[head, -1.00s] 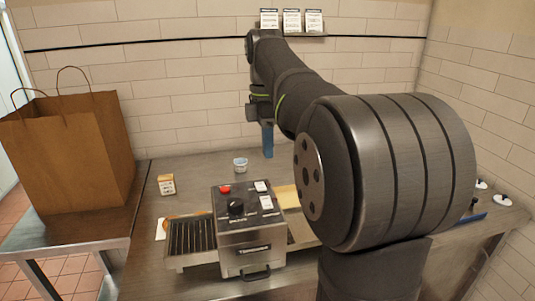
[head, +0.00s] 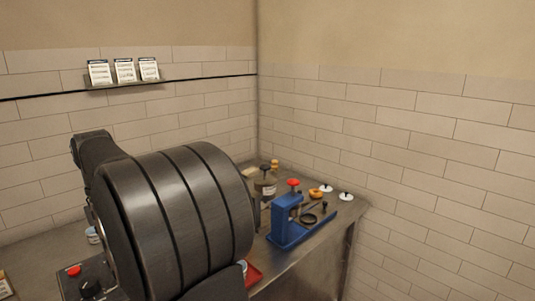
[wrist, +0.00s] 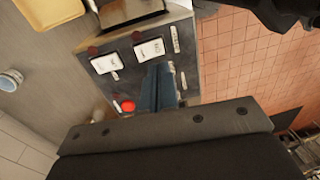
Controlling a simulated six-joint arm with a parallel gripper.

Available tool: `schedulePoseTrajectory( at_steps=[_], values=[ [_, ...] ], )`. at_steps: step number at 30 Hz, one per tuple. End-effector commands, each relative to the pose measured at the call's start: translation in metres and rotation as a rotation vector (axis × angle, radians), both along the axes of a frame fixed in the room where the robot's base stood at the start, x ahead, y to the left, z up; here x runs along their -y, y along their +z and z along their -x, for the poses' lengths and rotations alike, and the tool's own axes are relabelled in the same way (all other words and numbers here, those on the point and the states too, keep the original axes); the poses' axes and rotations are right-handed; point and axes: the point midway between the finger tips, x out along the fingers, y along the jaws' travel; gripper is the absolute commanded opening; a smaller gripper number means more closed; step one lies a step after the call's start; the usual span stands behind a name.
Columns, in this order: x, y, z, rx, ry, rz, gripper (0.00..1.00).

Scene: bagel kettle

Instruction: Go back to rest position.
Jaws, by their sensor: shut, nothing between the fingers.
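My gripper (wrist: 160,88) shows in the wrist view with its blue fingers together and nothing between them. It is over the dark top panel of a steel machine (wrist: 200,82), which has a red button (wrist: 128,106) and white rocker switches. I cannot tell whether the fingertips touch the panel. In the head view my large dark arm fills the left and lower middle, and the gripper is hidden behind it. A corner of the machine's panel (head: 90,286) shows at the lower left, with its red button and black knob.
A white-blue cup (wrist: 10,80) stands on the counter. At the right end of the counter are a blue stand (head: 288,225), a dark jar (head: 265,185), a red tray (head: 254,273) and white discs (head: 345,196). Cards stand on a wall shelf (head: 125,84).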

Motion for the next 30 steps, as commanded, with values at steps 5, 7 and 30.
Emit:
schedulePoseTrajectory(
  at_steps=[5, 7, 30],
  values=[
    [-0.003, 0.028, -0.003, 0.004, 0.000, -0.004, 0.00],
    [-0.004, 0.040, -0.004, 0.003, 0.000, -0.003, 0.00],
    [-0.003, 0.043, -0.003, -0.001, 0.000, 0.001, 0.00]
  ],
)
